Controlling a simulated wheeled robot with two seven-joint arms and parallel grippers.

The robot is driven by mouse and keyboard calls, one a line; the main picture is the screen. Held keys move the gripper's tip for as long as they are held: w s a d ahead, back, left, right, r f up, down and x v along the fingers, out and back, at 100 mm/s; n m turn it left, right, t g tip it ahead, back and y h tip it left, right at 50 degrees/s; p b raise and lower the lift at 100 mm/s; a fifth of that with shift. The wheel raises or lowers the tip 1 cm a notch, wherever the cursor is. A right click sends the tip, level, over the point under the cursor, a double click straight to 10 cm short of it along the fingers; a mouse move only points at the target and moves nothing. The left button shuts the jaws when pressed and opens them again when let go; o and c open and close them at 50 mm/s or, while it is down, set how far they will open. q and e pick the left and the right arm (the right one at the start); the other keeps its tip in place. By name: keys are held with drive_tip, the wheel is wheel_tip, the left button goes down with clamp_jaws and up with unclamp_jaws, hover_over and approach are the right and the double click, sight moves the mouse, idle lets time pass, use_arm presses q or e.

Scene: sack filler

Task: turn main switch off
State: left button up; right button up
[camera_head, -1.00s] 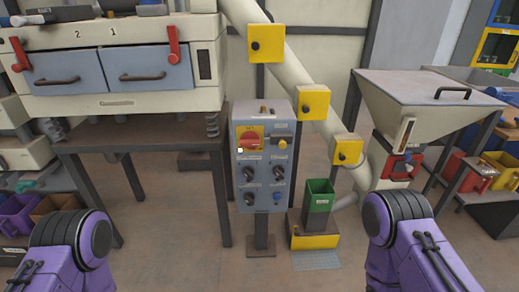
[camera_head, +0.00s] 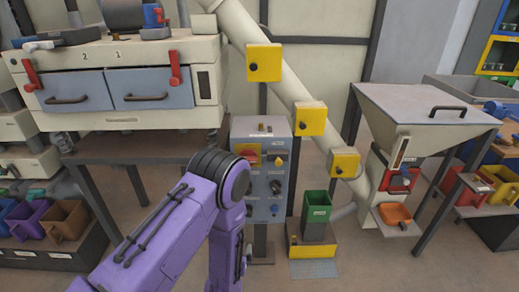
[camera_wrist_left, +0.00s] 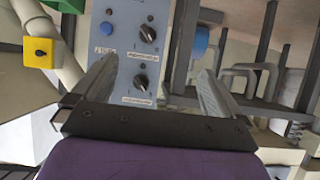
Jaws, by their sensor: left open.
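The grey control panel (camera_head: 246,128) stands on a post in the middle of the head view. Its main switch, a red handle on a yellow plate (camera_head: 253,150), is at the upper left, partly hidden by my purple left arm. My left gripper is not visible in the head view. In the left wrist view, my left gripper (camera_wrist_left: 155,72) is open and empty, its fingers spread in front of the panel (camera_wrist_left: 118,60). Several black knobs (camera_wrist_left: 147,35) show there, upside down; the main switch does not show. My right gripper is in neither view.
A green bin (camera_head: 316,207) on a yellow base stands right of the panel. A diagonal pipe with yellow boxes (camera_head: 310,118) passes behind. A sieve machine with blue drawers (camera_head: 152,88) is at left. A hopper (camera_head: 418,106) is at right.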

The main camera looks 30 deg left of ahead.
use_arm(q)
drive_tip(key=w+a+r+t+y+p, duration=0.1)
drive_tip(key=w+r+t+y+p, duration=0.1)
drive_tip(key=w+r, duration=0.65)
drive_tip(key=w+a+r+t+y+p, duration=0.1)
drive_tip(key=w+a+r+t+y, duration=0.3)
drive_tip(key=r, duration=0.7)
drive_tip(key=w+a+g+h+p, duration=0.1)
drive_tip(key=w+a+h, duration=0.1)
drive_tip(key=w, duration=0.8)
drive_tip(key=shift+a+f+n, duration=0.3)
drive_tip(key=shift+a, duration=0.2)
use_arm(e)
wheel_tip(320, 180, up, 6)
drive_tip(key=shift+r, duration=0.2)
use_arm(q)
drive_tip(key=shift+s+r, duration=0.1)
drive_tip(key=c, duration=1)
